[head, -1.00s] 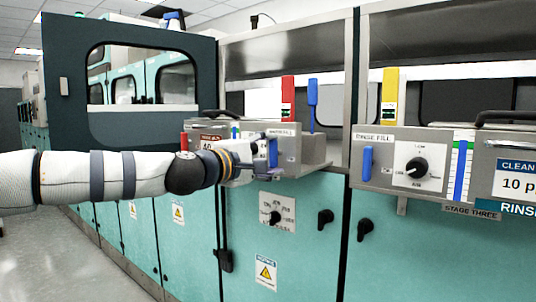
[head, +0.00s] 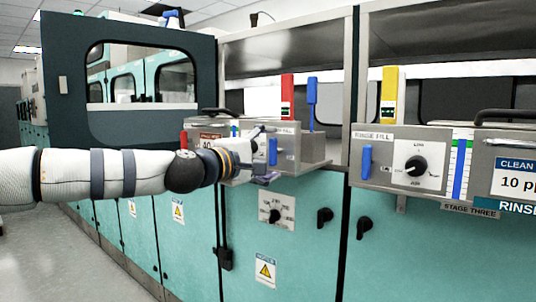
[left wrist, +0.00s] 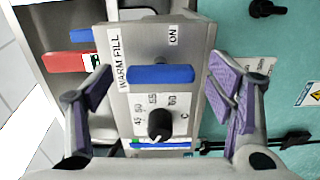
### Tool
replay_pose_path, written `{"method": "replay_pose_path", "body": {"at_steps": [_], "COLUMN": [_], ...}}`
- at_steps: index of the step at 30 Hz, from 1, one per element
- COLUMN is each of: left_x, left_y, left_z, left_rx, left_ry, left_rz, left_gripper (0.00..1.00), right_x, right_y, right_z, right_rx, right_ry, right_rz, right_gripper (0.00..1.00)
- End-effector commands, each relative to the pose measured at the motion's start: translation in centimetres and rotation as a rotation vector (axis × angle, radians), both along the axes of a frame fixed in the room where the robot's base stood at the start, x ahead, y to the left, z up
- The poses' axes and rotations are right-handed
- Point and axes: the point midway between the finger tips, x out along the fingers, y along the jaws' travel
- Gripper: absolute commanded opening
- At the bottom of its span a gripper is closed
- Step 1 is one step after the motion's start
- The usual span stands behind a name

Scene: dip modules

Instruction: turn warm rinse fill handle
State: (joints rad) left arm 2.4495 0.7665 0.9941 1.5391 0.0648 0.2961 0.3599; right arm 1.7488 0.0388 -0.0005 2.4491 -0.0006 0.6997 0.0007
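The blue warm rinse fill handle (head: 272,151) is on the front of a grey control box. In the left wrist view the blue handle (left wrist: 160,74) lies crosswise on the panel, between the words "WARM FILL" and "ON". My left gripper (head: 262,157) is in front of this box, its fingers spread above and below. In the left wrist view my left gripper (left wrist: 162,82) is open, with one purple-padded finger on each side of the handle and clear gaps. It holds nothing. My right gripper is not in view.
A black dial (left wrist: 160,124) sits beside the handle on the same panel. A second control box has another blue handle (head: 366,161) and dial (head: 416,166). Red (head: 287,97), blue (head: 312,98) and yellow (head: 388,96) upright parts stand behind the boxes. Teal cabinet doors (head: 290,235) are below.

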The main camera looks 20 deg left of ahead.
Motion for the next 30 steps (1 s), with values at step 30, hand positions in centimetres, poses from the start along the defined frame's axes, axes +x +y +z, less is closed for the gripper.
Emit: {"method": "replay_pose_path", "body": {"at_steps": [30], "left_x": [-11.3], "left_y": [4.1], "left_z": [0.0], "left_rx": [-0.001], "left_ry": [0.0], "left_rz": [0.0], "left_gripper": [0.75], "right_x": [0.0], "right_y": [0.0], "right_z": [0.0], "right_rx": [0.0], "right_ry": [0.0], "right_rz": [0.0], "right_gripper": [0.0]}}
